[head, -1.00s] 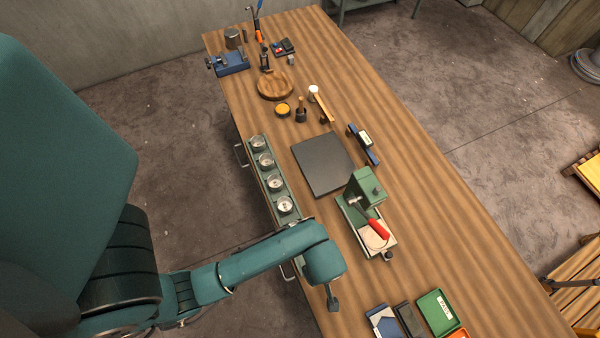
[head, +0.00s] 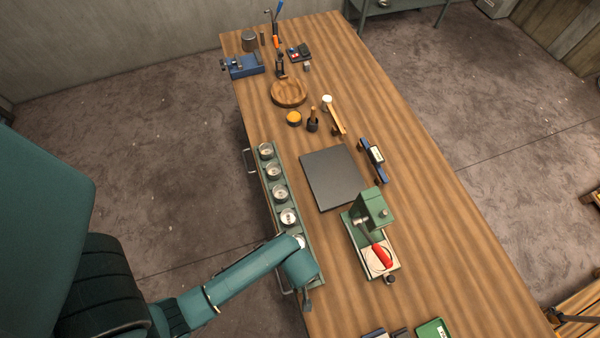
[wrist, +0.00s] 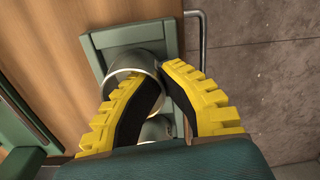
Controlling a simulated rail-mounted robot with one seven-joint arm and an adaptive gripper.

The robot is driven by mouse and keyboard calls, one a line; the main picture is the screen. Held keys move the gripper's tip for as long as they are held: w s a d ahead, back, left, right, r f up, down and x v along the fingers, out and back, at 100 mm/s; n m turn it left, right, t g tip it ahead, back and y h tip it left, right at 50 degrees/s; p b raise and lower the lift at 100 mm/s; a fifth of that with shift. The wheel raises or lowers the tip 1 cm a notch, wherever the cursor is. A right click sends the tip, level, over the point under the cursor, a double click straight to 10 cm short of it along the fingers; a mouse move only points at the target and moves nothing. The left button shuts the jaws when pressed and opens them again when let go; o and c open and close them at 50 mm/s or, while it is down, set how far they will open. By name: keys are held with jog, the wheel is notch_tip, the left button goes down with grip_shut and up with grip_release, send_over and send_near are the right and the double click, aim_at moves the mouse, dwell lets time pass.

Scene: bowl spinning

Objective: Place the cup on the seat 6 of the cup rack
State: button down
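The cup rack (head: 278,245) is a long green tray along the left edge of the table, with several metal cups in a row. A cup (head: 289,217) is the nearest one in full view. The cup beside my arm is partly covered. My gripper (head: 308,303) is low at the rack's near end. In the wrist view, my yellow fingers (wrist: 163,75) reach down at a metal cup (wrist: 128,62) over the rack's end section (wrist: 110,38). The left finger covers part of this cup. Another metal surface shows between the fingers. Whether the fingers grip the cup is unclear.
A dark square plate (head: 333,180) lies right of the rack. A green press with a red handle (head: 372,240) stands near my gripper. A round wooden board (head: 288,93) and small tools are farther back. A metal handle (wrist: 203,50) sticks out beside the rack's end.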

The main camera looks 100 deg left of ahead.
jog(key=shift+f, duration=0.15)
jog(key=c, duration=1.2)
grip_release()
jog(key=shift+c, duration=0.2)
notch_tip(320, 180, up, 12)
jog(key=p, duration=0.1)
jog(key=shift+r, duration=0.2)
jog(key=shift+w, duration=0.1)
